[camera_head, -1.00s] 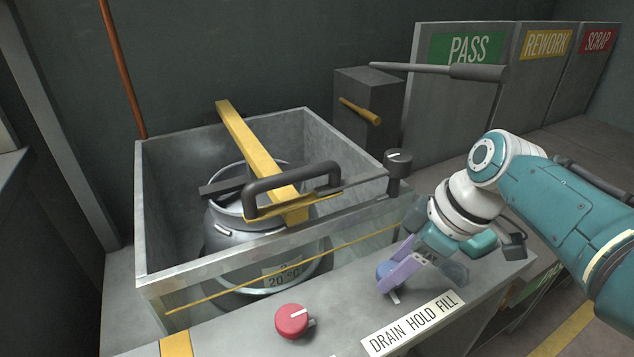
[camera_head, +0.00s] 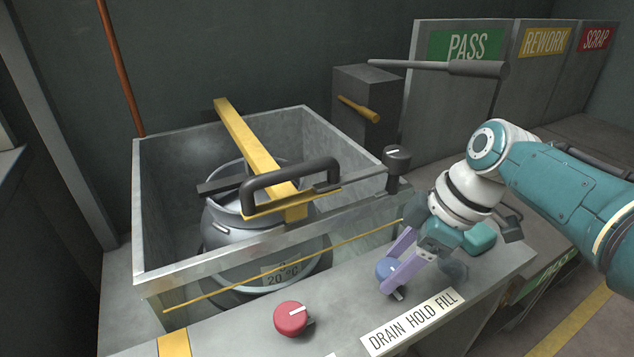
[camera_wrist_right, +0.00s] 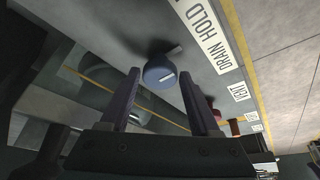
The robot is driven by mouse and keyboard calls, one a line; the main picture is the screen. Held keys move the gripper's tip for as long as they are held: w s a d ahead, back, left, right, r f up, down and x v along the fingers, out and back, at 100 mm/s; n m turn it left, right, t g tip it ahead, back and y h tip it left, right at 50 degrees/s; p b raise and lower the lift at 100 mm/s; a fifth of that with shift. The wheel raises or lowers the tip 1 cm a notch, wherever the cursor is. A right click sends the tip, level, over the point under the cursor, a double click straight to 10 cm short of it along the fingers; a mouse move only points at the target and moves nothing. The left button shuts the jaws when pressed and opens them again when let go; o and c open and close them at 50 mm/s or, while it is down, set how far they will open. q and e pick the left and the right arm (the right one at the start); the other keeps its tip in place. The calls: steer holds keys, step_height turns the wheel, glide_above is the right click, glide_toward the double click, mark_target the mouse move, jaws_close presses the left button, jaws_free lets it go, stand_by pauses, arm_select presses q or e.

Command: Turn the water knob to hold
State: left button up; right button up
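The blue water knob (camera_head: 387,269) sits on the front ledge above the DRAIN HOLD FILL label (camera_head: 411,321). A small grey pointer sticks out from under it towards about the label's middle; its exact setting is hard to tell. My right gripper (camera_head: 397,271) has its two purple fingers apart, one on each side of the knob. Gaps show beside the knob there. My left gripper is not in view.
A red knob (camera_head: 290,318) stands on the ledge to the left. Behind is an open grey tank (camera_head: 165,262) holding a metal vessel (camera_head: 228,222), with a yellow bar (camera_head: 246,145) and dark handle (camera_head: 290,176) above. A black knob (camera_head: 398,158) stands near the tank's right corner.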

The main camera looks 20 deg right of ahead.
steer(key=shift+o, duration=1.4)
steer(key=shift+r, duration=0.15)
steer(key=p+v, duration=0.4)
steer(key=v, duration=0.5)
steer(key=shift+s+r+p, duration=0.2)
steer(key=shift+r+p, duration=0.15)
steer(key=shift+d, duration=0.15)
